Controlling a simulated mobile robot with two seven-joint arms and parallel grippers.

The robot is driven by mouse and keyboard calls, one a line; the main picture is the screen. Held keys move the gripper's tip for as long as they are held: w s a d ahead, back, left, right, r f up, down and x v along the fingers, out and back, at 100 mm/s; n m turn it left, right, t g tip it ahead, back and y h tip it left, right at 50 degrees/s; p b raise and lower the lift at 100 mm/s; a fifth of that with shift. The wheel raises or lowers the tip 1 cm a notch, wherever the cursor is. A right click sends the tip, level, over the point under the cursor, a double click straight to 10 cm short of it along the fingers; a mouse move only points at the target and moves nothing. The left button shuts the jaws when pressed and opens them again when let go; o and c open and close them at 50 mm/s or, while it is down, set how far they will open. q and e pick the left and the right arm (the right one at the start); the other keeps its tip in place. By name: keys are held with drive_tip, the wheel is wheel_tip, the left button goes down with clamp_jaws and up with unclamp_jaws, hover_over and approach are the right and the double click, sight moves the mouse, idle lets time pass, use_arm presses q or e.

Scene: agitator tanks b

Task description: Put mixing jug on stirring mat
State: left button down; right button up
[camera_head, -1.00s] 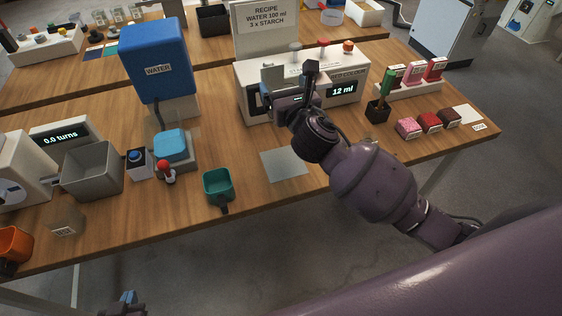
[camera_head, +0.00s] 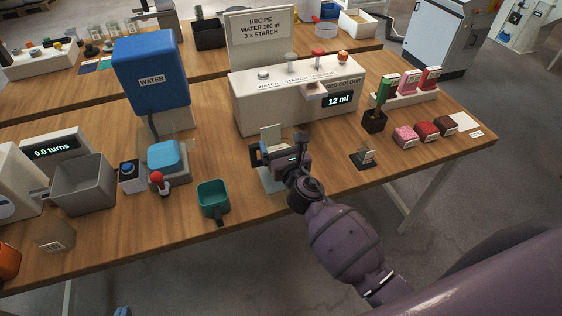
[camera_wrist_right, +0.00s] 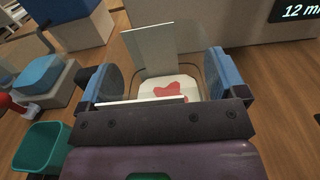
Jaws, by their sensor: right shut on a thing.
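My right gripper (camera_head: 274,150) is shut on a clear-walled vessel, which I take for the mixing jug (camera_wrist_right: 152,50). In the right wrist view the blue fingers grip it from both sides. It has a flat grey panel standing at its far side and a red patch on a whitish base. The pale grey square stirring mat (camera_head: 271,182) lies near the table's front edge, partly hidden under the gripper. The jug is over or at the mat's back part; I cannot tell whether it touches. Only a blue sliver of my left gripper (camera_head: 122,311) shows at the bottom edge.
A teal cup (camera_head: 212,196) stands left of the mat. The white dispenser (camera_head: 300,97) stands behind it. A dark pad with a small clear item (camera_head: 364,156) lies to the right. A blue water tank (camera_head: 151,75) stands back left.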

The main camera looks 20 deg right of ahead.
sight(275, 146)
drive_tip(key=shift+f, duration=0.4)
wheel_tip(275, 146, down, 4)
drive_tip(key=b, duration=0.3)
drive_tip(key=shift+f, duration=0.15)
drive_tip(key=shift+f, duration=0.1)
drive_tip(key=o, duration=0.8)
